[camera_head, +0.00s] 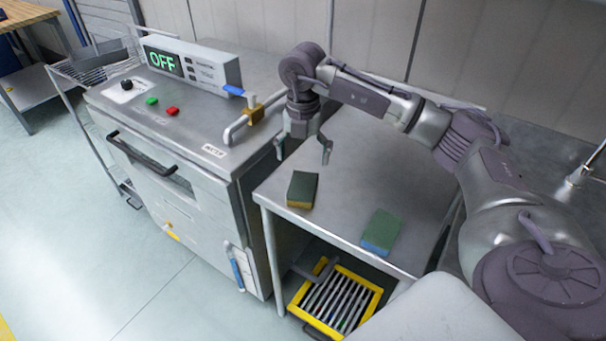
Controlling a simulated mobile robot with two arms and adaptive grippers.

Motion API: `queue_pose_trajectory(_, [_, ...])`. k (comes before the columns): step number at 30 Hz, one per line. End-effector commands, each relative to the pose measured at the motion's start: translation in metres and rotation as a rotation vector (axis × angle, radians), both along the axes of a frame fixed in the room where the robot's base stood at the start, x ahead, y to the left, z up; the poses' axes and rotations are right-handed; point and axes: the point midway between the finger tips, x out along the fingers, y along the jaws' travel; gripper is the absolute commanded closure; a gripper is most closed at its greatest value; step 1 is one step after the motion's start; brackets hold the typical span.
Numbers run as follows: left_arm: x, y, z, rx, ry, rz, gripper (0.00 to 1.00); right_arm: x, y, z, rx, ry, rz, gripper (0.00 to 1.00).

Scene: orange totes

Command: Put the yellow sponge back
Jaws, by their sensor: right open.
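The yellow sponge (301,190), with a dark green top, lies on the steel table (345,175) near its left front edge. A second sponge (381,232), blue with a green top, lies to its right near the front edge. My right gripper (303,154) is open and empty, pointing down above the table. In the picture it is just above and behind the yellow sponge, apart from it. My left gripper is not in view.
A steel machine (190,130) with a display reading OFF stands left of the table. A pipe with a blue-handled valve (245,113) stands on its right side. A yellow-framed rack (335,300) is below the table. The table's middle is clear.

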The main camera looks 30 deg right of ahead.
Motion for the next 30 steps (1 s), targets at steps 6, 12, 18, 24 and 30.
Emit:
queue_pose_trajectory(6, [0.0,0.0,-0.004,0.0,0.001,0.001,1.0,0.0,0.0,0.024,0.0,-0.001,0.001,0.09])
queue_pose_trajectory(12, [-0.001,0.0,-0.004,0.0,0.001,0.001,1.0,0.0,0.001,0.028,0.001,0.001,0.001,0.09])
queue_pose_trajectory(18, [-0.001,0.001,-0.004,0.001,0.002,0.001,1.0,-0.002,0.031,0.015,0.088,0.002,0.082,0.09])
queue_pose_trajectory(24, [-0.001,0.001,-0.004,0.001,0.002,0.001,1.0,-0.033,0.179,-0.012,0.597,-0.034,0.397,0.09])
queue_pose_trajectory(30, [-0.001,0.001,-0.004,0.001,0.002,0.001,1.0,-0.081,0.301,0.031,1.227,-0.157,0.508,0.09])
